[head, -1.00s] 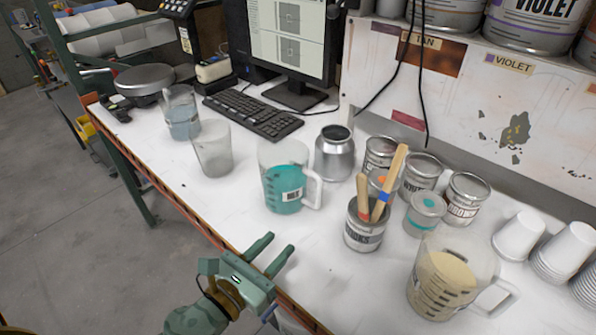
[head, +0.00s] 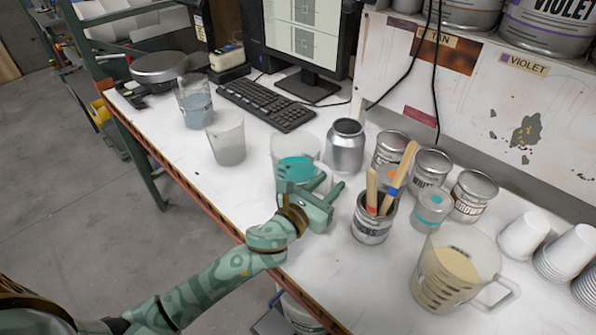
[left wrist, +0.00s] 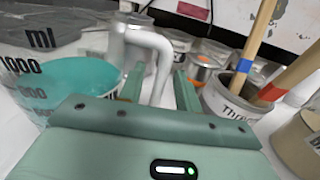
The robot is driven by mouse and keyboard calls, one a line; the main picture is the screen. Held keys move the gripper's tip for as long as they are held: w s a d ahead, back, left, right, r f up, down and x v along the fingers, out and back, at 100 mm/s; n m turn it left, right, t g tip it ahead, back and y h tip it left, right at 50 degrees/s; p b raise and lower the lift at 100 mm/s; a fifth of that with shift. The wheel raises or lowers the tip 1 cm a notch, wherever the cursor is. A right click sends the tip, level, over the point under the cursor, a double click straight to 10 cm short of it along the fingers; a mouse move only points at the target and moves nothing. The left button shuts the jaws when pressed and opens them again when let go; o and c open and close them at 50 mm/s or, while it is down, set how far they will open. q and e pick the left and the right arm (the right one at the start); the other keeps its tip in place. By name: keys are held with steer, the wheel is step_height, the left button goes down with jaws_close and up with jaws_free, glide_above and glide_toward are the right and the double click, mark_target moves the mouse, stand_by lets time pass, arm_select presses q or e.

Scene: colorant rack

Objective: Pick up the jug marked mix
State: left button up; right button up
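A clear jug with teal liquid (head: 297,165) stands upright on the bench. Its word mark is hidden or unreadable now; in the left wrist view the jug (left wrist: 70,75) shows "1000" and "ml". My left gripper (head: 320,185) is open in front of it and covers its lower part. In the left wrist view, the two green fingers (left wrist: 160,88) stand on either side of the jug's clear handle (left wrist: 158,45), which lies between them. I cannot tell whether they touch it. My right gripper is not in view.
A can with stir sticks (head: 372,222) stands just right of my gripper. A silver can (head: 345,148) is behind the jug. Bare bench lies at front left.

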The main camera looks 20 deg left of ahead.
arm_select(q)
steer(key=shift+w+d, duration=0.2)
steer(key=shift+w, duration=0.25)
steer(key=shift+s, duration=0.1)
jaws_close()
stand_by(1.0)
